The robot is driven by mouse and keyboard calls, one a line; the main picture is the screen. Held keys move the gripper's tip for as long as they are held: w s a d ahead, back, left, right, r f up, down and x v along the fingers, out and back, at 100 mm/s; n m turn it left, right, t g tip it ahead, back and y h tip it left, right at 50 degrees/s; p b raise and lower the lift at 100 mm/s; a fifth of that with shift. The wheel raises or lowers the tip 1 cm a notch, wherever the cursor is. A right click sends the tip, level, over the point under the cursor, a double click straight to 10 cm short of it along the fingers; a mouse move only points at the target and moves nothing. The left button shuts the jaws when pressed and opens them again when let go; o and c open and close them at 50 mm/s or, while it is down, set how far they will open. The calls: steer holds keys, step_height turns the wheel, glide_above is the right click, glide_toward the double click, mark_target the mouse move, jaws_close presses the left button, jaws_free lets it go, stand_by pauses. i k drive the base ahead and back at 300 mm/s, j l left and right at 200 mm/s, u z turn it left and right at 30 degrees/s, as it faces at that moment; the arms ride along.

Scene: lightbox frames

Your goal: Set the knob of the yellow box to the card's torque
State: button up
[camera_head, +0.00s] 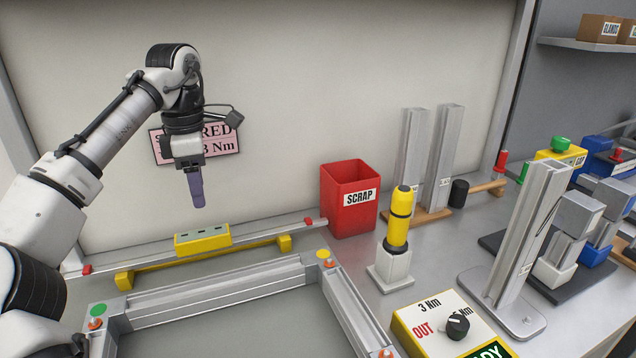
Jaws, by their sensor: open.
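The yellow box (421,341) stands at the bottom right, cut off by the frame's lower edge. Its white top reads "3 Nm", "OUT" in red, and a label ending in "Nm" partly hidden behind the black knob (457,327). A green sign ending in "DY" is at its front. The knob has a small pale mark; its exact setting is unclear. The pink card (222,143) is on the back wall; its visible text ends in "RED" and "3 Nm". My gripper (198,198) hangs in front of the card, hiding part of it. It is open and empty, away from the box.
A yellow-and-black screwdriver (398,219) stands upright in a pale holder left of the box's far side. A red SCRAP bin (347,207) is behind it. A metal upright (525,245) stands right of the box. A metal frame (215,286) lies on the bench at left.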

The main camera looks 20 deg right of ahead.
mark_target(457, 325)
steer(key=z, duration=1.2)
